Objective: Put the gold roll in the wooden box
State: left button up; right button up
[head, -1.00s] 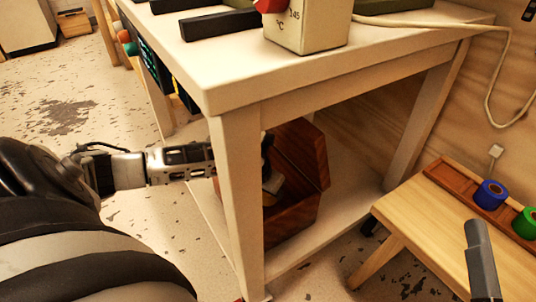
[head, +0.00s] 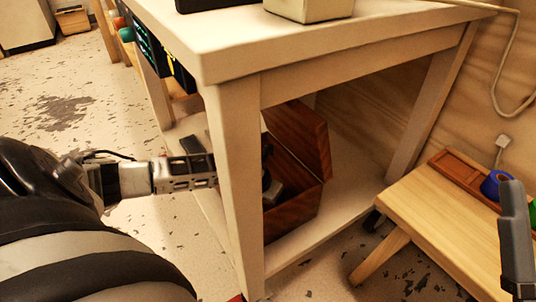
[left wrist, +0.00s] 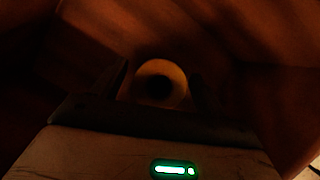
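The wooden box (head: 292,215) is red-brown and stands on the lower shelf under the table, its lid (head: 305,128) raised. My left arm reaches past the table's front leg, and my left gripper (left wrist: 160,78) is down inside the box. In the dark left wrist view the gold roll (left wrist: 160,66) shows end-on, its dark hole facing the camera. It lies between the two fingers, with narrow dark gaps beside it, so the gripper looks open around it. The leg and box wall hide the roll in the head view. One grey finger of my right gripper (head: 515,235) shows at right.
The table's front leg (head: 237,190) stands close beside my left arm. A small wooden bench (head: 440,222) at right carries a reddish tray (head: 455,166) with a blue roll (head: 491,186) and a green roll (head: 533,212). A dark block (head: 193,145) is on the shelf.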

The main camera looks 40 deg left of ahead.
pick_arm(q)
jog(key=shift+r, duration=0.1)
jog(key=p+v, duration=0.3)
jog(key=v, duration=0.3)
jog(key=shift+w, duration=0.1)
jog(key=p+v, duration=0.2)
jog(key=v, duration=0.4)
jog(key=shift+p, duration=0.35)
pick_arm(e)
notch_tip(320, 180, down, 10)
jog(key=m+g+h, duration=0.4)
jog(key=m+h, duration=0.3)
jog(key=m, duration=0.3)
jog(key=shift+w+a+r, duration=0.15)
jog(key=shift+a, duration=0.05)
pick_arm(q)
jog(key=shift+r, duration=0.1)
pick_arm(e)
jog(key=shift+r, duration=0.1)
